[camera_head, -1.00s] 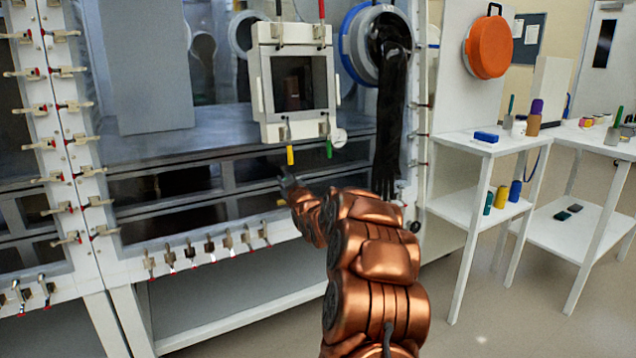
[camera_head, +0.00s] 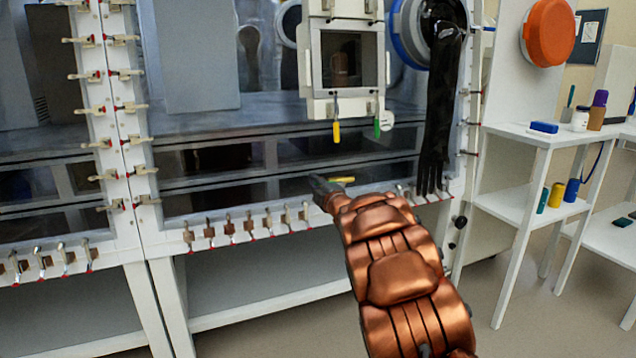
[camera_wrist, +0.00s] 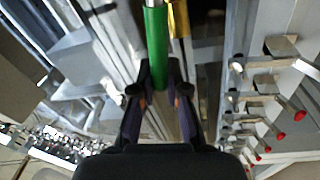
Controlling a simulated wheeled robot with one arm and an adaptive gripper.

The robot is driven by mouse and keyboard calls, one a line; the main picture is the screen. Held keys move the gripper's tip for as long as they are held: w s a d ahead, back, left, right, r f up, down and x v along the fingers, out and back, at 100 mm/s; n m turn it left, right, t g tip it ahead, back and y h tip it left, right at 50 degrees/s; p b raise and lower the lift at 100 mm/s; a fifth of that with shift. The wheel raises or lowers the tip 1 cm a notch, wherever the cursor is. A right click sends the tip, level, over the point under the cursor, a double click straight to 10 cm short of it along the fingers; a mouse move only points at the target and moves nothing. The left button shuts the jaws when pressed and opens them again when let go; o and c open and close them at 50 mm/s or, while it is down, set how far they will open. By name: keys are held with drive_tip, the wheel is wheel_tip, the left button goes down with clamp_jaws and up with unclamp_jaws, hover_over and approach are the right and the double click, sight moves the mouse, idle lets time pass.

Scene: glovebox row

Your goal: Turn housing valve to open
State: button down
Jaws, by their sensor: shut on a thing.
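My gripper (camera_head: 318,184) is at the lower front of the glovebox housing, below the hanging white-framed box. In the wrist view my gripper (camera_wrist: 160,88) is shut on the end of a green handle (camera_wrist: 156,45), which runs up between the fingertips. A yellow handle (camera_wrist: 179,18) lies just beside and behind it. In the head view a yellow handle (camera_head: 343,180) lies level right beside my fingertips; the green handle in my grip is hidden there. Which handle is the housing valve's is not labelled.
The white-framed box (camera_head: 342,90) carries a hanging yellow handle (camera_head: 336,132), a green one (camera_head: 377,125) and a gauge (camera_head: 387,119). A black glove (camera_head: 437,120) hangs right of my arm. Toggle clamps (camera_head: 248,227) line the lower edge. A white table (camera_head: 540,135) stands right.

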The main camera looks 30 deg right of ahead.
drive_tip(key=shift+a+f+n+y+b, duration=0.1)
drive_tip(key=shift+f+n+y+b, duration=0.2)
drive_tip(key=shift+f+n, duration=0.4)
drive_tip(key=shift+a+f+n+y+b, duration=0.1)
drive_tip(key=shift+f+n+b, duration=0.25)
drive_tip(key=shift+n, duration=0.55)
drive_tip(key=shift+f, duration=0.1)
drive_tip(key=c, duration=1.2)
unclamp_jaws()
drive_tip(key=shift+s, duration=0.1)
drive_tip(key=shift+o, duration=0.2)
drive_tip(key=s, duration=1.2)
drive_tip(key=shift+d+f, duration=0.15)
drive_tip(key=shift+f, duration=0.2)
